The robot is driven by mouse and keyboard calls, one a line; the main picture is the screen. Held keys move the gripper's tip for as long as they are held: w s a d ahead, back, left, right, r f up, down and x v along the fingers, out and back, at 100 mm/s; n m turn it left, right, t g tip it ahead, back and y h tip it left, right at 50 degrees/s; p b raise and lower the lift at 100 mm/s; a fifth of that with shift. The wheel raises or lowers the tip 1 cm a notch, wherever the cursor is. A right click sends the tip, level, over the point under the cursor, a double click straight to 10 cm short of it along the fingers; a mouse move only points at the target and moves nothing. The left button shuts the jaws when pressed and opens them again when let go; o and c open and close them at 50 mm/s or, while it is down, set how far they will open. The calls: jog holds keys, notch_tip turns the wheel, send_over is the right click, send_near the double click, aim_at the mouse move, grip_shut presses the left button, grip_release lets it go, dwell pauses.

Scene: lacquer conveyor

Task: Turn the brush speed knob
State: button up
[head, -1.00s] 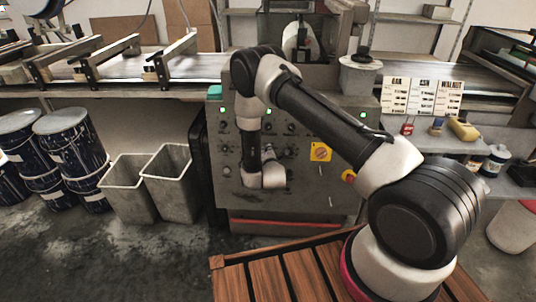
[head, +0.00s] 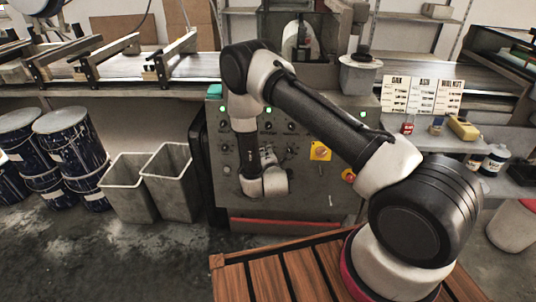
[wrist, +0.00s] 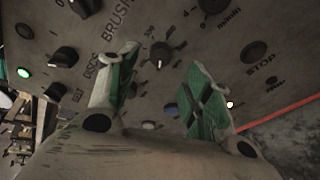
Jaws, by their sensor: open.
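My gripper (wrist: 160,68) is open, with green-padded fingers spread in front of the grey control panel. A round black knob (wrist: 160,53) with a pale pointer line and a printed number scale shows between the fingertips in the wrist view. I see no contact with it. The word BRUSH is printed up and left of it, close to another black knob (wrist: 86,5) cut by the top edge. The full label of the centred knob cannot be read. In the head view my gripper (head: 268,157) is at the panel front (head: 312,185), and my arm hides part of it.
A STOP button (wrist: 253,52) lies right of the fingers. Black knobs beside DISCS (wrist: 65,57) and BELT (wrist: 54,92) are on the left, with a green lamp (wrist: 24,72). Grey bins (head: 172,185) stand left of the panel. A yellow-backed button (head: 320,151) is on its right.

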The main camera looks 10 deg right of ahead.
jog(key=d+v, duration=0.1)
jog(key=v, duration=0.6)
jog(key=shift+a, duration=0.45)
